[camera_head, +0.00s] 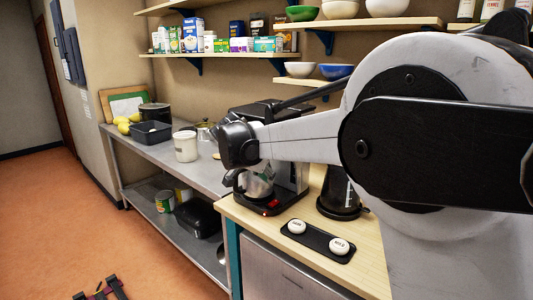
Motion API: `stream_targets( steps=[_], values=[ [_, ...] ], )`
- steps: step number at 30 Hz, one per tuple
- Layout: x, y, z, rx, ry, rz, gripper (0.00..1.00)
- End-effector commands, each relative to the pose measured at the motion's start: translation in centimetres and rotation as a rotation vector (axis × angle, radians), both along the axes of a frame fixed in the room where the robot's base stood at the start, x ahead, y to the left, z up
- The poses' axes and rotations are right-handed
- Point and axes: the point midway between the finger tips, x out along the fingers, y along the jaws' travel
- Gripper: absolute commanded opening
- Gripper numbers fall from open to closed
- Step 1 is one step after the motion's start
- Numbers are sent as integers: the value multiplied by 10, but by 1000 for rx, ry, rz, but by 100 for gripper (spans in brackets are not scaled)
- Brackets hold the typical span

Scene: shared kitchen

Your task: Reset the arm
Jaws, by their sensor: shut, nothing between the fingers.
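My arm fills the right of the head view, with a large white joint close to the camera. A pale link reaches left from it to a dark joint over the counter, in front of the coffee machine (293,180). I cannot make out any gripper fingers beyond that dark joint, so my gripper does not show. A glass carafe (260,186) sits in the machine, partly covered by the arm. Nothing is seen held.
A black tray (318,243) with two white round pieces lies on the wooden counter (262,226). A dark carafe (341,190) stands behind it. A white canister (186,147) and black bin (150,133) stand on the steel table (205,174). Shelves (360,23) hang above. Floor at left is mostly clear.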

Motion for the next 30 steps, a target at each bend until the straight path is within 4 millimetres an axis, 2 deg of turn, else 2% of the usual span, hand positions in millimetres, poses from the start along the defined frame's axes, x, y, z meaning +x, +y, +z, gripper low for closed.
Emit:
stream_targets(
  steps=[1,3,9,15,23,30],
  values=[
    [-13,-16,9,4,13,17,0],
    [-29,-33,17,10,32,47,0],
    [-78,-77,35,28,73,136,0],
    [-133,-116,45,43,101,224,0],
    [-208,-156,44,60,113,336,0],
    [-278,-183,30,67,104,436,0]
  ],
)
